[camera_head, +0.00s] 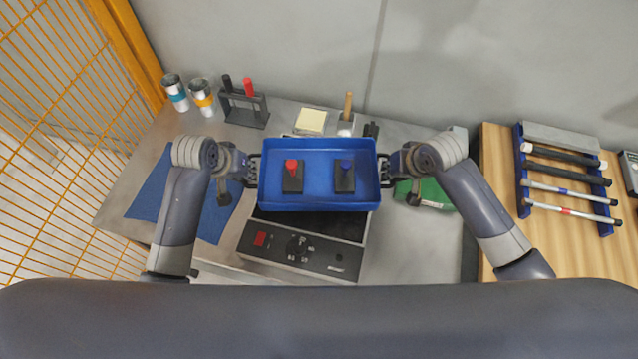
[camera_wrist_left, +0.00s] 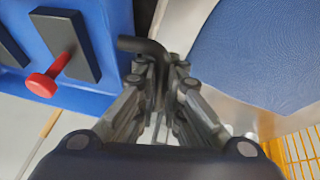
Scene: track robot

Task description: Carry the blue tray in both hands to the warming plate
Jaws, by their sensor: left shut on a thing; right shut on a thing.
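The blue tray (camera_head: 320,203) is held level between my two grippers, over the back part of the warming plate (camera_head: 300,245). My left gripper (camera_head: 246,168) is shut on the tray's left handle, which shows in the left wrist view (camera_wrist_left: 142,45). My right gripper (camera_head: 392,167) is shut on the right handle. The tray hides much of the plate's top; whether it touches the plate I cannot tell.
A blue cloth (camera_head: 150,190) lies left on the grey table. Two cans (camera_head: 203,98), a dark rack (camera_head: 245,108) and a yellow pad (camera_head: 310,121) stand behind. A green object (camera_head: 430,195) is beside my right gripper. A wooden table with a tool rack (camera_head: 565,180) is at right.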

